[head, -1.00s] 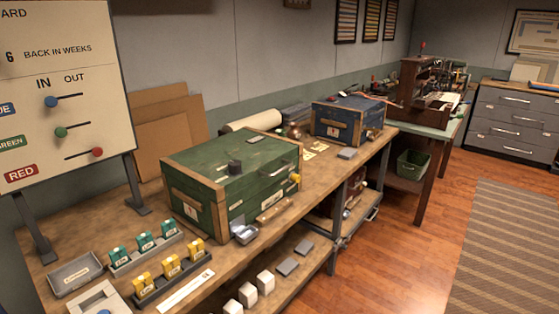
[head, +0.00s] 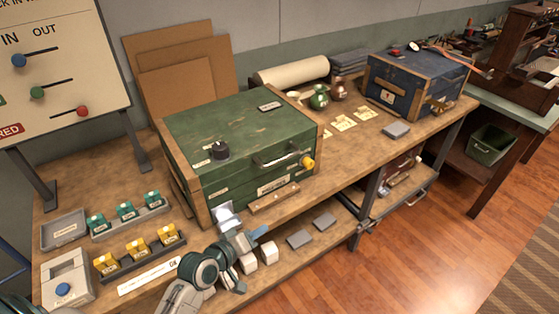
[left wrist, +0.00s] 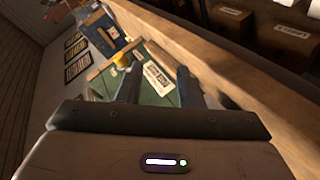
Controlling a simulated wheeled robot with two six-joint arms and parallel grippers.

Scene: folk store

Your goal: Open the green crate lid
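The green crate (head: 240,178) stands on the wooden workbench with its lid (head: 240,125) down. The lid has a black dial (head: 220,150) on top and a handle (head: 277,158) near its front edge. A yellow knob (head: 308,163) is at the crate's front right. My right gripper is not in view.
Trays of green (head: 126,210) and yellow (head: 138,248) tagged items lie left of the crate. A blue crate (head: 415,85) stands farther right on the bench. The board with IN/OUT sliders (head: 60,75) is at the left.

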